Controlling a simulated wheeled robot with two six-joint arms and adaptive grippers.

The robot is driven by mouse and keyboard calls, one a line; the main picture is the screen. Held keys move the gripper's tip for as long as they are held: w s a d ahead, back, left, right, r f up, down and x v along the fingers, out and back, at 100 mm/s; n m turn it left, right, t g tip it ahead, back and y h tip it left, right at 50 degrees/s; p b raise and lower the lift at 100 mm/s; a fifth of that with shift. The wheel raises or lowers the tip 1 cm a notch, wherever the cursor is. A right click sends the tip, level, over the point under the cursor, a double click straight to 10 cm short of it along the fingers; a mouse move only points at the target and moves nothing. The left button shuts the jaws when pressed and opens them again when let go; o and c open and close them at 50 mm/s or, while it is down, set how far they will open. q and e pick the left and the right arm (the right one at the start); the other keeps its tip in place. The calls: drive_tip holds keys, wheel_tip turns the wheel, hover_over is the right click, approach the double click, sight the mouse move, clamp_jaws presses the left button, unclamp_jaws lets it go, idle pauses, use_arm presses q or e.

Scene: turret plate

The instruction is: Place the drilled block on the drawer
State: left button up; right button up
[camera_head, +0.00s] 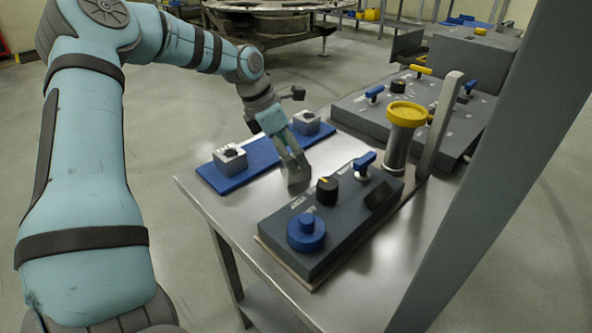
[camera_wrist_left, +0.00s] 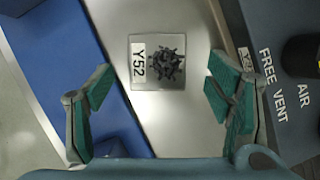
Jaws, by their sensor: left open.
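My left gripper (camera_head: 296,172) reaches down over the metal table between a blue mat and a control panel. In the left wrist view its green-padded fingers (camera_wrist_left: 160,108) are wide apart with nothing between them. Beyond the fingertips a small square piece (camera_wrist_left: 158,62) marked Y52, with dark bits on it, lies on bare metal beside the mat. I cannot tell which is the drilled block. No drawer is clearly identifiable. My right gripper is not in view.
The blue mat (camera_head: 245,165) lies along the table's left side. The control panel (camera_head: 330,245), with a blue knob (camera_head: 306,232) and a blue-handled valve (camera_head: 364,163), stands at the right. Behind it are a yellow-topped cylinder (camera_head: 406,114) and a second panel (camera_head: 350,110). The near-left table corner is clear.

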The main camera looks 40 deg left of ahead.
use_arm(q)
drive_tip(key=x, duration=0.3)
drive_tip(key=shift+w+a+f, duration=0.1)
drive_tip(key=shift+a+f, duration=0.1)
drive_tip(key=shift+r, duration=0.15)
clamp_jaws()
